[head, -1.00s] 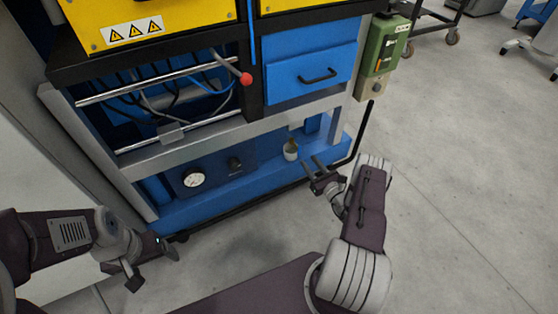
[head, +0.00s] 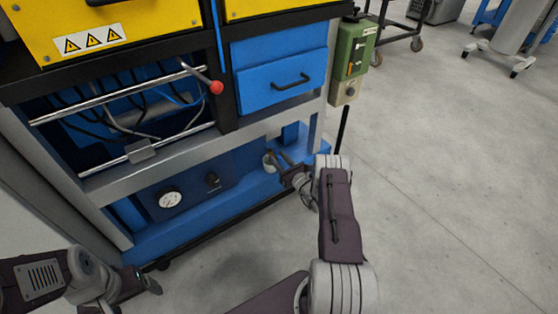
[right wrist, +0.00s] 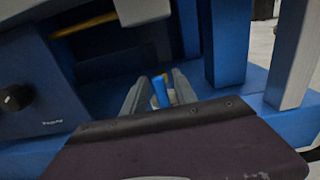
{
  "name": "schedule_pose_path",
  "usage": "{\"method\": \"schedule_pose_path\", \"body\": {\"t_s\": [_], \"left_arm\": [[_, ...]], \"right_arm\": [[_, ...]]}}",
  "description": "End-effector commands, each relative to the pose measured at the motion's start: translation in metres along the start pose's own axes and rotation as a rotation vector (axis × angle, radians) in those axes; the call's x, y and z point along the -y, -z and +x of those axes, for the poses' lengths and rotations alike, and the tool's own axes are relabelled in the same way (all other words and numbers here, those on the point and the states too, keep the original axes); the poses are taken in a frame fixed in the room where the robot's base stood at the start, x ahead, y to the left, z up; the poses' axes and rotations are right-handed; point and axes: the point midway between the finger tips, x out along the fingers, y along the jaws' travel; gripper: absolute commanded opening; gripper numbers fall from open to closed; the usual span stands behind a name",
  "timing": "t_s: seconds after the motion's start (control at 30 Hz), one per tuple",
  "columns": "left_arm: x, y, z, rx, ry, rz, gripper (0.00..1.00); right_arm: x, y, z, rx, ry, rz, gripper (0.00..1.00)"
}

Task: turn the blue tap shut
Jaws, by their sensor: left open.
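The blue tap (right wrist: 159,93) shows in the right wrist view as a small upright blue handle, with a yellowish part behind it. My right gripper (right wrist: 160,96) has its two fingers on either side of the handle, apart, with visible gaps. Whether either finger touches it is unclear. In the head view my right gripper (head: 281,167) reaches the low blue shelf beside a small pale cylindrical fitting (head: 269,161); the tap's handle cannot be made out there. My left gripper (head: 130,292) is open and empty at the lower left, away from the tap.
A grey frame rail (head: 160,167) runs above the shelf. A green control box (head: 354,48) hangs at right. Open floor (head: 450,190) lies to the right.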

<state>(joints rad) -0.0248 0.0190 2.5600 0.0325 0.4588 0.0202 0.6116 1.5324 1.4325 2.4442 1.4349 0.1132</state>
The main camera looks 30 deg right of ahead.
Motion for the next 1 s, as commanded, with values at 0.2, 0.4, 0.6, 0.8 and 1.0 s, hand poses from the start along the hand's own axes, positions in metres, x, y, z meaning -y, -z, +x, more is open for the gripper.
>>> {"method": "schedule_pose_path", "body": {"t_s": [0.2,0.4,0.6,0.8,1.0], "left_arm": [[0.0,0.0,0.0,0.0,0.0,0.0,0.8],[0.0,0.0,-0.001,0.0,0.0,0.0,0.8],[0.0,0.0,-0.004,0.0,0.0,0.0,0.8],[0.0,0.001,-0.01,0.0,0.0,0.0,0.8],[0.0,0.002,-0.015,0.0,0.0,0.0,0.8]], "right_arm": [[0.0,0.0,0.0,0.0,0.0,0.0,0.0],[0.0,0.0,-0.001,-0.001,0.0,-0.014,0.0],[-0.002,0.0,-0.001,-0.001,0.0,-0.097,0.0],[-0.004,0.0,-0.001,-0.001,0.0,-0.255,0.0],[-0.006,0.001,-0.001,-0.001,0.0,-0.446,0.0]]}}
